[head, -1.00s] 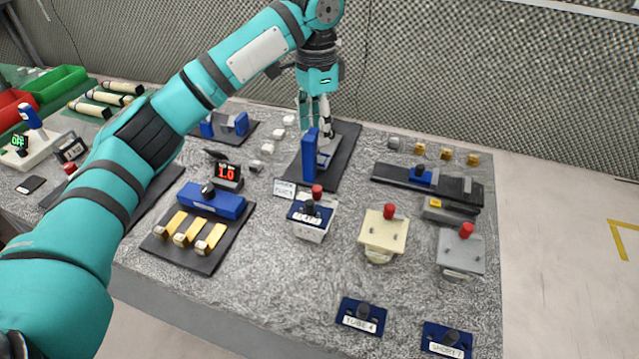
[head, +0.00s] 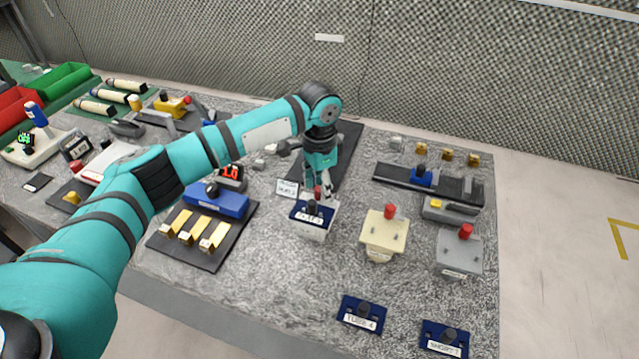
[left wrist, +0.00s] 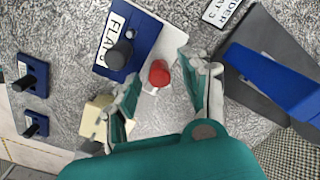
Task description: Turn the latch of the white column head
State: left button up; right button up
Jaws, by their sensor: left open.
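The white column head (head: 317,234) stands in the middle of the table with a blue FLAT plate (head: 304,217) on it. The plate carries a black knob and also shows in the left wrist view (left wrist: 143,43). The head's red latch (left wrist: 159,73) stands at the plate's edge. My left gripper (head: 324,191) is just behind and above the head, pointing down. In the left wrist view its open fingers (left wrist: 160,79) sit on either side of the red latch. I cannot tell whether either finger touches it. My right gripper is not in view.
A cream head (head: 384,236) and a grey head (head: 460,254), both with red latches, stand to the right. Blue plates marked TUBE 4 (head: 361,316) and SHORT (head: 445,339) lie in front. A blue upright fixture (left wrist: 270,80) stands close to the gripper.

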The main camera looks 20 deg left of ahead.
pick_arm(q)
grip_shut()
dwell(0.3)
jog(key=shift+r, duration=0.1)
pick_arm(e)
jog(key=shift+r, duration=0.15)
